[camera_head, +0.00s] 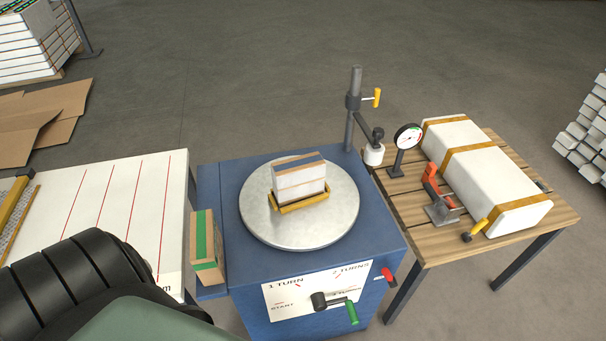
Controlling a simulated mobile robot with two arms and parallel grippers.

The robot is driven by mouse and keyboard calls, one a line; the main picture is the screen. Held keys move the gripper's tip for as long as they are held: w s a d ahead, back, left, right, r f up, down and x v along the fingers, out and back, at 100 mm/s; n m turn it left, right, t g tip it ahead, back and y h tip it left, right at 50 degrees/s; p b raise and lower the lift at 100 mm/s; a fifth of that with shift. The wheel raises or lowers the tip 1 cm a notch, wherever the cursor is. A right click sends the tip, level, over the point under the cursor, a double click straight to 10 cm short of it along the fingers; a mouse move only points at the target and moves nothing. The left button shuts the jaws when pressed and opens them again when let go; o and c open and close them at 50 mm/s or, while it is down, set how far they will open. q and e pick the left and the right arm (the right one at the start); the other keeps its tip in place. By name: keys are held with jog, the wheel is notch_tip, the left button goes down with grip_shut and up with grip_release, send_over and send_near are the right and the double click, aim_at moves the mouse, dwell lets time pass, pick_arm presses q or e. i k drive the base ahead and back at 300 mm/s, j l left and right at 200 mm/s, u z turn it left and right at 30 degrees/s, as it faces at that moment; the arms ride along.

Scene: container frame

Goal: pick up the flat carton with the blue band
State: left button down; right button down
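A carton with a dark blue band along its brown top (299,177) stands in a shallow yellow holder (303,204) on a round grey metal turntable (263,222). Its front face is mostly white; its back is hidden. A second carton, brown with a green band (204,238), stands on a small blue ledge at the left side of the blue turntable cabinet. Neither of my grippers shows. A black ribbed and green part of my own body fills the lower left corner, well apart from the blue-banded carton.
A post with a yellow handle (354,108) rises behind right. A wooden table (408,208) with a gauge, clamp and white block stands right; a white lined table (128,205) left.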

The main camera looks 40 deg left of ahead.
aim_at(298, 179)
jog(key=i+l+u, duration=0.15)
jog(key=u, duration=0.2)
jog(key=i+l+u, duration=0.1)
jog(key=u, duration=0.3)
jog(key=i+l+u, duration=0.1)
jog(key=l+u, duration=0.25)
jog(key=j, duration=0.1)
